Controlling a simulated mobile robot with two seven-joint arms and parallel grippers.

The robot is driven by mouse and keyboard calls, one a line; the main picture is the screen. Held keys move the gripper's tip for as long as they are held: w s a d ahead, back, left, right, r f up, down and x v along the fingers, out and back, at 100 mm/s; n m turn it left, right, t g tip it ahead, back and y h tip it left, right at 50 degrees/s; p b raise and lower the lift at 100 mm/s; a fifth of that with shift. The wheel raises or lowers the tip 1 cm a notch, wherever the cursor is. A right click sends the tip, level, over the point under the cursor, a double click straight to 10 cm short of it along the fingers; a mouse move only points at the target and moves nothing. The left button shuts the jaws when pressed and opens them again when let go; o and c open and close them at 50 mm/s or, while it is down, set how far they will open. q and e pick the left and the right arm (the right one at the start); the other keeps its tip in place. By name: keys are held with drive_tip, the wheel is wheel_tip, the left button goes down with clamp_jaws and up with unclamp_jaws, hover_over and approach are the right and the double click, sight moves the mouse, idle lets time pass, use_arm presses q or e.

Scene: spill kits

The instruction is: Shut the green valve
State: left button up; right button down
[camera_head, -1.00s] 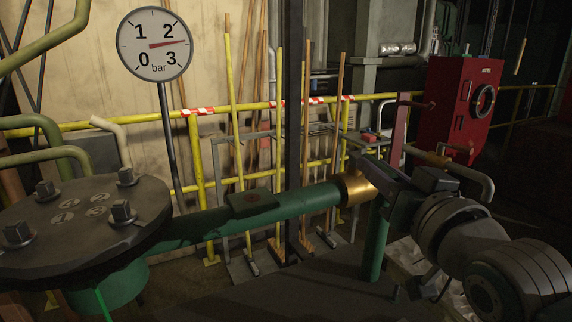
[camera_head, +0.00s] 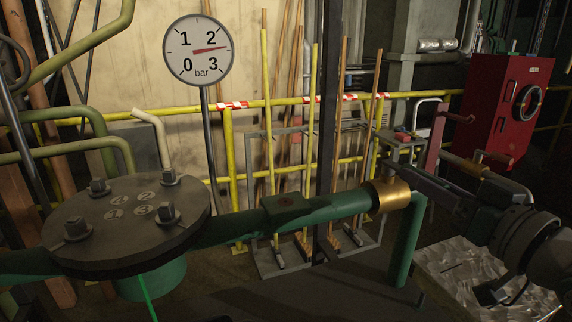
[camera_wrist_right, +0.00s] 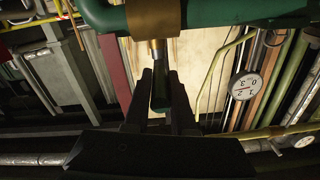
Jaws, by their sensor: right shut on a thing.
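The green valve has a brass body (camera_head: 390,195) on a dark green pipe (camera_head: 325,206); the body also shows at the top of the right wrist view (camera_wrist_right: 153,18). Its green lever (camera_wrist_right: 160,92) sits below a short brass stem in that view and points at about a right angle to the pipe there. My right gripper (camera_head: 392,166) is at the valve in the head view, where it hides the lever. In the wrist view its dark fingers (camera_wrist_right: 160,98) are shut on the lever, one on each side. My left gripper is not in view.
A round gauge (camera_head: 198,50) has its needle between 2 and 3 bar. A bolted flange (camera_head: 127,222) stands at the left. Yellow railing (camera_head: 250,104) and leaning poles (camera_head: 267,120) are behind the pipe. A red cabinet (camera_head: 495,115) is at the back right.

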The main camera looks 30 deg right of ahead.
drive_tip(key=c, duration=0.8)
unclamp_jaws()
drive_tip(key=shift+o, duration=0.2)
drive_tip(key=s, duration=1)
drive_tip(key=shift+a+b, duration=0.35)
drive_tip(key=shift+a, duration=0.1)
